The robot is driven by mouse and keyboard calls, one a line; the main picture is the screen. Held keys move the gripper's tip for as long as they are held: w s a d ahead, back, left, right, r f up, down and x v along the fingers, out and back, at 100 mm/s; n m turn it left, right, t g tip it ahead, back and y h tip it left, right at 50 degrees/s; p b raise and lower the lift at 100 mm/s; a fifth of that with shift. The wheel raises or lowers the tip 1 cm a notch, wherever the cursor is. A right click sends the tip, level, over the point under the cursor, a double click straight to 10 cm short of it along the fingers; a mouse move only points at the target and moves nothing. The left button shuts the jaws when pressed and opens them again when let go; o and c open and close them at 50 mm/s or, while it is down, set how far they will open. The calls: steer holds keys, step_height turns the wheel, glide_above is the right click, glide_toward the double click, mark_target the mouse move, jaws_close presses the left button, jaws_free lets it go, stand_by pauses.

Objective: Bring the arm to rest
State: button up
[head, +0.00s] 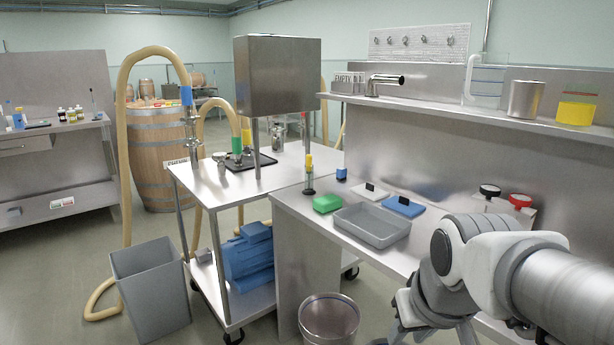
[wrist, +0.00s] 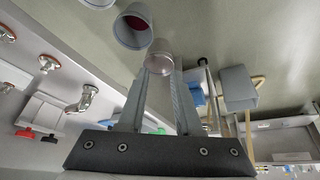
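My arm (head: 500,265) reaches in from the lower right in the head view, over the right end of the steel bench (head: 295,210). Its gripper is at the bottom edge there, mostly cut off or hidden by the wrist. In the wrist view the two fingers of my gripper (wrist: 161,72) stand apart with a gap between them.
On the bench are a grey tray (head: 372,226), a green block (head: 327,203) and a blue board (head: 404,206). A shelf (head: 480,107) overhangs the bench. A steel bucket (head: 328,318) and a grey bin (head: 150,285) stand on the floor. A trolley (head: 250,185) stands beyond the bench.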

steer(key=s+r, duration=0.1)
steer(key=s, duration=0.6)
step_height(320, 180, up, 24)
steer(key=p, duration=2.3)
steer(key=shift+a+m+t+p, duration=0.15)
steer(key=shift+m+t+p, duration=0.15)
steer(key=shift+m+p, duration=0.1)
